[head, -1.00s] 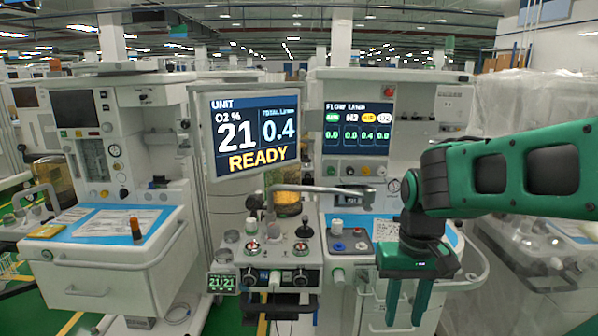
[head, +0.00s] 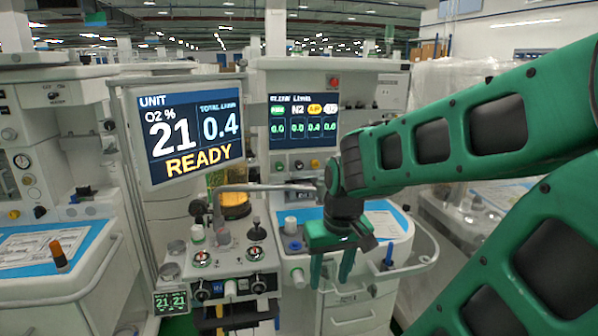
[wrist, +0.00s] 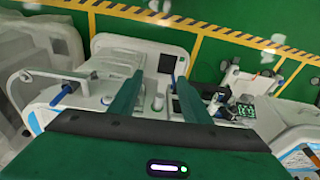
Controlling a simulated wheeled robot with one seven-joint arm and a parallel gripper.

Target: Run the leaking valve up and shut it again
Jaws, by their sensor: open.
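The anaesthesia machine stands ahead in the head view. Its flow screen (head: 303,120) has columns reading 0.0, 0.0, 0.4 and 0.0; the 0.4 is under the yellow label. A row of small knobs lies below it, with a yellow knob (head: 313,164) third from the left; my arm hides the right end of the row. The unit screen (head: 190,130) shows O2 21 %, total 0.4 and READY. My gripper (head: 332,268) is open and empty, fingers down, below and in front of the knobs. Its fingers also show in the wrist view (wrist: 159,76).
A grey bar (head: 265,187) reaches across below the knobs. A front console (head: 225,265) with several knobs stands left of my gripper. A blue-topped work surface (head: 385,222) lies behind and right. Another cart (head: 60,275) stands at left. Green floor shows beyond the machine in the wrist view.

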